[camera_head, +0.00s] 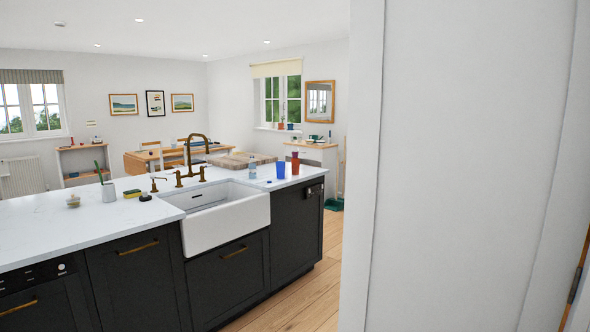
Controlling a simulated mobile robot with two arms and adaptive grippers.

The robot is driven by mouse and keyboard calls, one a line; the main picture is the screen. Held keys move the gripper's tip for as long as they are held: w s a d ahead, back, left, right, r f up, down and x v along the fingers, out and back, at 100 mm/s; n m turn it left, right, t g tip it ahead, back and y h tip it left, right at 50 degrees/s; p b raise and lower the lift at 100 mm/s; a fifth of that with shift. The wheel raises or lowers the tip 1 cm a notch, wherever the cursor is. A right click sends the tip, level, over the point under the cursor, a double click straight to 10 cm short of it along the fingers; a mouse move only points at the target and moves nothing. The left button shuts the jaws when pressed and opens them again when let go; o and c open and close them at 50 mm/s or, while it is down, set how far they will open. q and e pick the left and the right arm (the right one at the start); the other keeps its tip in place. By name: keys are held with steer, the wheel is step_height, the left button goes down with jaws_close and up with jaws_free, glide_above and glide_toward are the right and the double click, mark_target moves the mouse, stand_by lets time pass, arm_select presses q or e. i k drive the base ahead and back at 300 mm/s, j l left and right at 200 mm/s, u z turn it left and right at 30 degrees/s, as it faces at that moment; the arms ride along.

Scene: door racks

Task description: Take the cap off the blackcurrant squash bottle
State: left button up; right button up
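I cannot pick out a blackcurrant squash bottle for certain. At the right end of the island counter, right of the sink, stand a small clear bottle-like container (252,171), a blue cup-like thing (281,170) and a taller reddish-brown thing (295,163). They are too small to read any label or make out a cap. Neither of my grippers is in view.
The island with a white counter (45,220) and dark cabinets holds a white sink (228,222) and brass tap (188,150). A white wall edge (450,170) fills the right side, close by. Wooden floor (312,292) shows clear between wall and island.

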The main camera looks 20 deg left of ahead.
mark_target(294, 149)
steer(key=i+j+u, duration=0.75)
steer(key=j, duration=0.2)
steer(key=i+j+u, duration=0.4)
steer(key=i+u, duration=0.35)
steer(key=i+z, duration=0.35)
steer(key=i+j+z, duration=0.1)
steer(key=i+z, duration=0.25)
steer(key=i, duration=0.2)
steer(key=i+j+z, duration=0.35)
steer(key=i+l+z, duration=0.4)
steer(key=i, duration=0.45)
steer(key=i+z, duration=0.35)
steer(key=i, duration=0.55)
